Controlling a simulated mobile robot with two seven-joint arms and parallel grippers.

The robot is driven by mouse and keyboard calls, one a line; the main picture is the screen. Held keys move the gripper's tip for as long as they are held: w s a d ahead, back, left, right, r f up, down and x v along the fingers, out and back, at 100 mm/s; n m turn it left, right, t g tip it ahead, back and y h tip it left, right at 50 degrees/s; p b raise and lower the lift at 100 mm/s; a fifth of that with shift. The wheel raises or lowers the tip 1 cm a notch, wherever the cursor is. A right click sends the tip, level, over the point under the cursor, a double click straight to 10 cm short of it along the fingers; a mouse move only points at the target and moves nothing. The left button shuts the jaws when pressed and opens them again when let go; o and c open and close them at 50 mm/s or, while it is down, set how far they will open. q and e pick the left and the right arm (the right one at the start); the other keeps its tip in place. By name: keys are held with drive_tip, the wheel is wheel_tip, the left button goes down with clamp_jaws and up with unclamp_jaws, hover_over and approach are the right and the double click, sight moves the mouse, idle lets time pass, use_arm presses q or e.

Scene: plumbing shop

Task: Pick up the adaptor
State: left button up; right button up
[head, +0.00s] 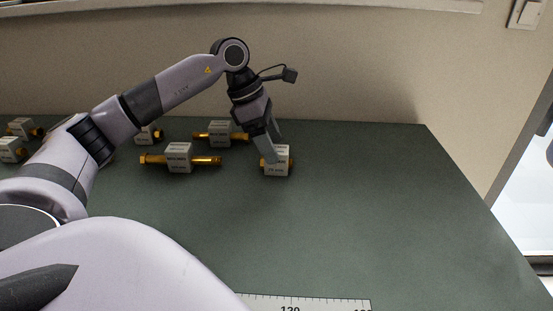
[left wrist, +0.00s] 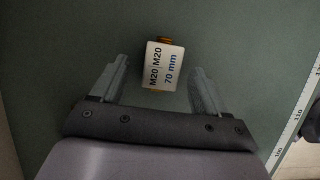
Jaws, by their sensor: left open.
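The adaptor (head: 276,161) is a white block labelled with small print, with a brass end showing at its side. It rests on the green table beneath my left gripper (head: 272,150). In the left wrist view the adaptor (left wrist: 163,66) reads "M20 M20 70 mm" and has brass at its top and bottom. My left gripper (left wrist: 158,82) is open there, with one finger on either side of the adaptor. Gaps show between both fingers and the block. The block lies slightly beyond the fingertips' line. My right gripper is in neither view.
More white-labelled brass fittings stand to the left: a long one (head: 179,158), one behind it (head: 220,133), and several farther left, partly behind my arm. A white ruler (head: 305,304) lies at the near edge. The table (head: 370,200) right of the adaptor is clear, with a wall behind.

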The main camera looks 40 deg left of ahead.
sight(279, 169)
use_arm(q)
drive_tip(key=x, duration=0.4)
drive_tip(key=shift+d+f, duration=0.2)
drive_tip(key=shift+f, duration=0.1)
drive_tip(key=c, duration=1.1)
drive_tip(key=shift+r, duration=0.1)
